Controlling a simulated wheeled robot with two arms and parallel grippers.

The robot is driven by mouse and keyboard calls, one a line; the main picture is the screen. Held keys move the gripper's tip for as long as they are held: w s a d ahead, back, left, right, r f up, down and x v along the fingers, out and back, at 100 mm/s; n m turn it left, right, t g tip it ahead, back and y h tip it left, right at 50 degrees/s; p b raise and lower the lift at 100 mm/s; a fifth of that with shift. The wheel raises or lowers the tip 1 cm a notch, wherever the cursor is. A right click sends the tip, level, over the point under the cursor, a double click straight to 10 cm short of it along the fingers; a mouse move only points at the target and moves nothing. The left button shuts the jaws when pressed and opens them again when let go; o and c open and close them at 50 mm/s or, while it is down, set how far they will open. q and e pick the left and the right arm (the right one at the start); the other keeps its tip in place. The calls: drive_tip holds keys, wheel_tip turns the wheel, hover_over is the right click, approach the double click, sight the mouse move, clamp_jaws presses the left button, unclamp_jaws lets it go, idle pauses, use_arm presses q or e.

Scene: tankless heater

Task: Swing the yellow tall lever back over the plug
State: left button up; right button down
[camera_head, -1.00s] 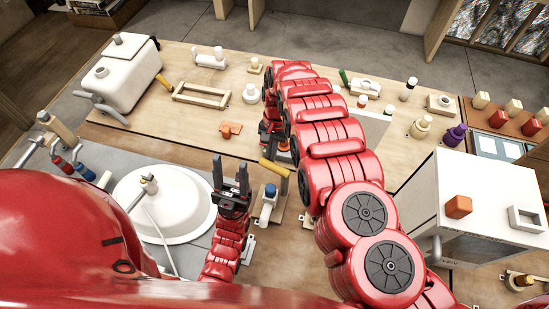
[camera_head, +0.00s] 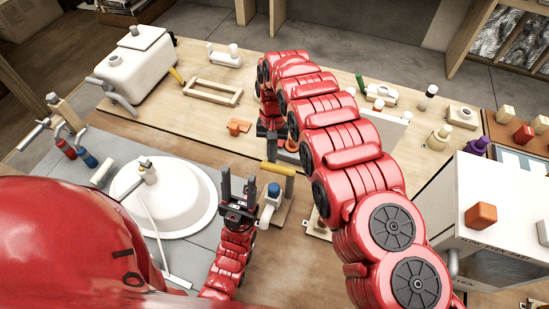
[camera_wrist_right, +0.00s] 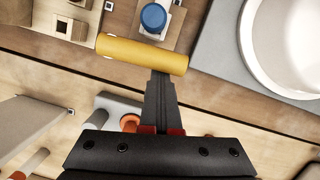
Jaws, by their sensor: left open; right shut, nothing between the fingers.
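The yellow tall lever (camera_head: 277,169) is a rounded bar standing just behind the blue-topped plug (camera_head: 273,190) in the head view. In the right wrist view the yellow bar (camera_wrist_right: 142,53) crosses in front of my fingers, and the round blue top (camera_wrist_right: 153,17) lies beyond it. My right gripper (camera_wrist_right: 160,75) is shut and empty, its fingertips at the bar's near edge; I cannot tell whether they touch. My left gripper (camera_head: 238,184) is open and empty, pointing up, left of the lever and plug.
A white round basin (camera_head: 190,215) lies to the left. A white tank (camera_head: 135,65), a wooden frame (camera_head: 212,91) and an orange piece (camera_head: 238,126) stand farther back. A white box (camera_head: 485,190) with an orange block (camera_head: 481,215) stands at right. Bare wood shows around the orange piece.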

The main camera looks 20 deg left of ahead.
drive_tip(key=shift+s, duration=0.25)
idle(0.5)
